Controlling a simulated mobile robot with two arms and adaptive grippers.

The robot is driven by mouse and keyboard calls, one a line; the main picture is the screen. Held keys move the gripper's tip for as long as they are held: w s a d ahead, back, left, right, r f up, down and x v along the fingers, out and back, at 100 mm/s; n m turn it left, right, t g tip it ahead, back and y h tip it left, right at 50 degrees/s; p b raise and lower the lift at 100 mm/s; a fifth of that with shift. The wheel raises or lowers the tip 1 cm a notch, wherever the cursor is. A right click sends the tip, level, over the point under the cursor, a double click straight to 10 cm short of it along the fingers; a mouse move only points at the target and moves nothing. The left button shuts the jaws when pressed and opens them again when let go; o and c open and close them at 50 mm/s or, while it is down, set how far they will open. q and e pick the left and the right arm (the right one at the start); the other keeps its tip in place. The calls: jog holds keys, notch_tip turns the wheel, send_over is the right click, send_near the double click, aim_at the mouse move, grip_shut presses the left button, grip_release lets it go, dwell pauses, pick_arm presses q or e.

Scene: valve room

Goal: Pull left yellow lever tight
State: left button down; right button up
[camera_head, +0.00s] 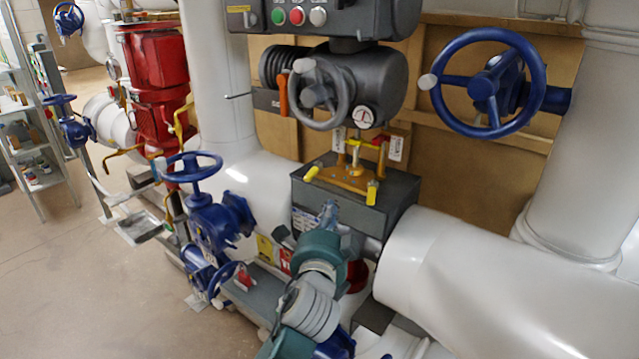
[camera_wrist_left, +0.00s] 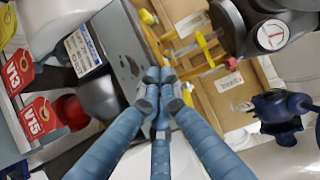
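The left yellow lever (camera_head: 312,173) sticks out at the top left edge of a dark grey box (camera_head: 342,209). A second yellow lever (camera_head: 372,193) hangs at the box's front right corner. My left gripper (camera_head: 330,213) is in front of the box face, below the left lever and apart from it. In the left wrist view its blue fingers (camera_wrist_left: 160,78) meet at the tips, with nothing visible between them. A yellow lever end (camera_wrist_left: 147,17) shows above the fingertips there; I cannot tell which lever it is. My right gripper is not in view.
A grey handwheel (camera_head: 320,93) and control box are above the levers. A large blue handwheel (camera_head: 487,83) is at the right. White pipes (camera_head: 500,275) run on both sides. Blue valves (camera_head: 205,205) stand at the left. Red tags (camera_wrist_left: 38,118) hang in the wrist view.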

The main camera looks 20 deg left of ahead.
aim_at(313, 172)
pick_arm(q)
jog(key=shift+d+r, duration=0.1)
jog(key=shift+r, duration=0.3)
jog(key=shift+w, duration=0.15)
jog(key=w, duration=0.3)
jog(key=w+a+p, duration=0.1)
jog(key=w, duration=0.6)
jog(key=shift+a+p, duration=0.3)
jog(key=shift+p, duration=0.1)
jog(key=a+p, duration=0.1)
jog(key=a, duration=0.2)
jog(key=shift+a, duration=0.25)
jog(key=shift+a+p, duration=0.3)
jog(key=shift+a, duration=0.05)
jog(key=shift+d, duration=0.15)
